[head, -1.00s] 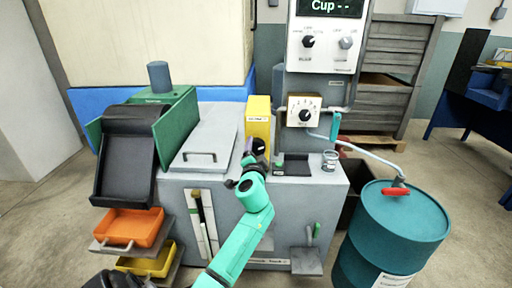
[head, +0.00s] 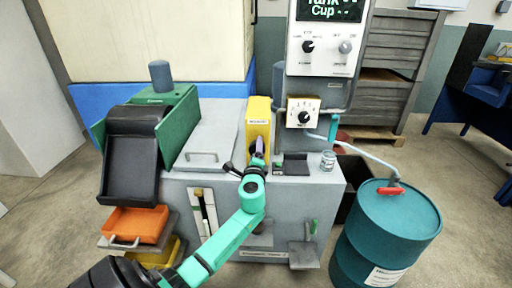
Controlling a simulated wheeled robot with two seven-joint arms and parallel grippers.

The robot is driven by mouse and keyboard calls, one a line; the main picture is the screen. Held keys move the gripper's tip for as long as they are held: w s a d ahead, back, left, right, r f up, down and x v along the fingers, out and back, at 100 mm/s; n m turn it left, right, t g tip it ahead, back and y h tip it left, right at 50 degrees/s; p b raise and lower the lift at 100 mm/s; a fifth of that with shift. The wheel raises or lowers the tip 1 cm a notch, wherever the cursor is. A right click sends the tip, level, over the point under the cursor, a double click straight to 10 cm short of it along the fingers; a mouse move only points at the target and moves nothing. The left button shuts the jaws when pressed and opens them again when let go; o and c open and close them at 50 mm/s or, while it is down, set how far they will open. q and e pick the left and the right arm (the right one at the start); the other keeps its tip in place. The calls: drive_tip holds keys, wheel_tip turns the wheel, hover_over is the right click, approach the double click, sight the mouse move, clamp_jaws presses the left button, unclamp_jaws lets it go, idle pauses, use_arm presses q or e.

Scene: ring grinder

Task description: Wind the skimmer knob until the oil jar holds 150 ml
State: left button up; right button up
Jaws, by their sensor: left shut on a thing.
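The yellow skimmer box (head: 259,116) stands on top of the grey machine, with a dark knob (head: 257,146) on its front. My left gripper (head: 257,158) reaches up from below and is shut on the knob, partly hiding it. A small clear jar (head: 328,160) stands at the right front of the machine top. Its fill level is too small to read, and I cannot tell whether it is the oil jar. My right gripper is not in view.
A control panel (head: 325,45) with a display and a dial box (head: 303,112) stand behind. A teal drum (head: 388,235) with a red valve is at right. A green unit with a black chute (head: 130,168) and an orange tray (head: 137,225) is at left.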

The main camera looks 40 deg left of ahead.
use_arm(q)
drive_tip(key=m+p, duration=0.1)
drive_tip(key=m, duration=0.2)
drive_tip(key=shift+a+r+p, duration=0.1)
drive_tip(key=shift+r+p, duration=0.2)
drive_tip(key=shift+p, duration=0.05)
drive_tip(key=shift+m, duration=0.4)
drive_tip(key=o, duration=1.3)
drive_tip(key=shift+w+f, duration=0.1)
drive_tip(key=shift+f, duration=0.05)
drive_tip(key=v, duration=1.4)
drive_tip(key=shift+s+d, duration=0.2)
drive_tip(key=shift+d, duration=0.05)
